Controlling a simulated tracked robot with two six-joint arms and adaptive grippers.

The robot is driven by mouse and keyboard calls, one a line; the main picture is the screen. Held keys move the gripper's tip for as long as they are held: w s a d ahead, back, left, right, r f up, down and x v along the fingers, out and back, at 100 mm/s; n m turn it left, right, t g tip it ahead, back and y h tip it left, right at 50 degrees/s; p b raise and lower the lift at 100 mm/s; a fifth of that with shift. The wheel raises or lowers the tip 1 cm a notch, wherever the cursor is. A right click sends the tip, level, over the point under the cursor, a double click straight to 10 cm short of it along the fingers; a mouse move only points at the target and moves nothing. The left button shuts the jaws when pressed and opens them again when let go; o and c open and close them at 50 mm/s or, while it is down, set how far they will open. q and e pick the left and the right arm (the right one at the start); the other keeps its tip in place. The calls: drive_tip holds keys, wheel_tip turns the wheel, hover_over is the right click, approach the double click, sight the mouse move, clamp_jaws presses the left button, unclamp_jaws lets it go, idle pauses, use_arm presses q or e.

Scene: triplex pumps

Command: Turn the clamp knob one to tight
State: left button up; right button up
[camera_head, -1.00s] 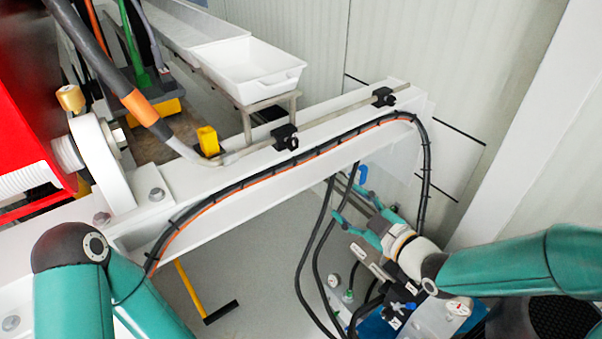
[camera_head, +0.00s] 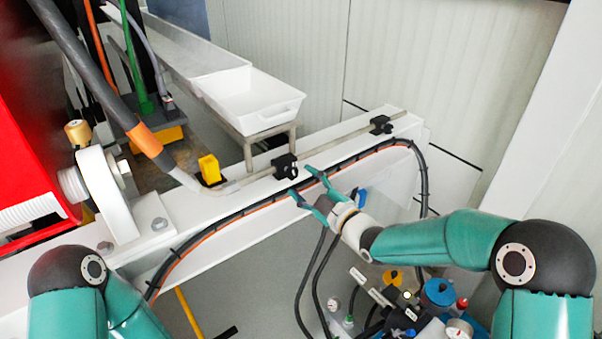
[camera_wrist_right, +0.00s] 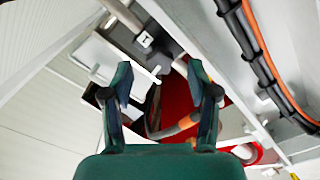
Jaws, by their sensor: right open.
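Two black clamps hold a thin grey pipe along the top of a white beam (camera_head: 235,207). The nearer clamp (camera_head: 285,166) is near the middle of the head view, and the farther clamp (camera_head: 381,124) is to the right. I cannot tell which is clamp knob one. My right gripper (camera_head: 299,180) is open and empty, its fingertips just right of and below the nearer clamp, apart from it. In the right wrist view its two fingers (camera_wrist_right: 160,78) stand apart, with a dark clamp (camera_wrist_right: 145,41) beyond them. The knob's setting is too small to read. My left gripper is out of view.
A white tray (camera_head: 250,95) stands behind the beam. Gauges and valves (camera_head: 405,310) are below my right arm. A red housing (camera_head: 30,130) is at left.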

drive_tip(key=shift+x, duration=1.2)
clamp_jaws()
